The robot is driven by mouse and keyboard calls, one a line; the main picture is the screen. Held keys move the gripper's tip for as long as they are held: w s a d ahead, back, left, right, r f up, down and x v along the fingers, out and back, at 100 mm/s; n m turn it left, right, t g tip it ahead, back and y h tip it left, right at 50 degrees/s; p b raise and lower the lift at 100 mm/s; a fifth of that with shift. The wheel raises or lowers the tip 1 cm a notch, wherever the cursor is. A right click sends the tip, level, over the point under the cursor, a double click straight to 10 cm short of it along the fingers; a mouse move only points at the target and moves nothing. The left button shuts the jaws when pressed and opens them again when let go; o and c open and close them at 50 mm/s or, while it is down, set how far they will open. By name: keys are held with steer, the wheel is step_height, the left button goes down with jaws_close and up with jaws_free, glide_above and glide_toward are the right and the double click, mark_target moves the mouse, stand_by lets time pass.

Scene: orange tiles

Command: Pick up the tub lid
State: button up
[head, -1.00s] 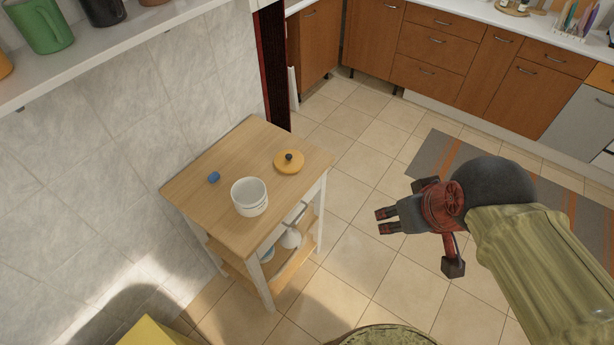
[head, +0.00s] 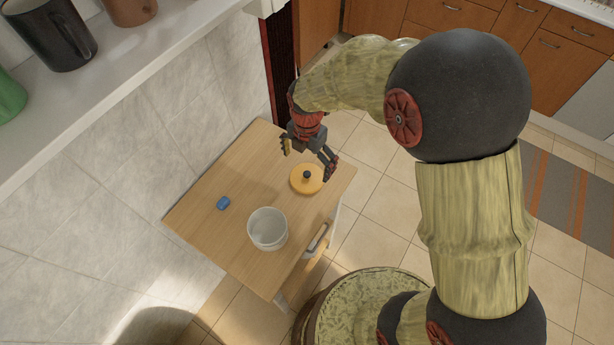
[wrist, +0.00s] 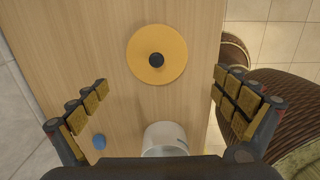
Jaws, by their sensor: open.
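The tub lid is a round yellow disc (head: 308,181) with a dark knob at its centre. It lies flat on the wooden table top (head: 240,160), near its right edge. It also shows in the wrist view (wrist: 172,70), above the middle of the frame. My gripper (head: 307,160) is open and empty above the table, close to the lid. In the wrist view its two fingers stand wide apart (wrist: 160,102), and the lid lies beyond the line between their tips. A white tub (head: 268,230) stands open on the table, apart from the lid.
A small blue object (head: 223,203) lies on the table left of the tub. A wall shelf (head: 120,90) with mugs (head: 50,32) hangs over the left side. The far left part of the table top is bare. Tiled floor lies to the right.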

mark_target(308, 174)
steer(key=f, duration=0.2)
steer(key=f+b, duration=0.1)
steer(key=f, duration=0.2)
steer(key=w+f+b, duration=0.1)
steer(key=f, duration=0.1)
steer(key=shift+f, duration=0.4)
steer(key=shift+r, duration=0.1)
steer(key=c, duration=0.4)
steer(key=c, duration=0.5)
steer(key=shift+s+d, duration=0.1)
steer(key=c, duration=0.4)
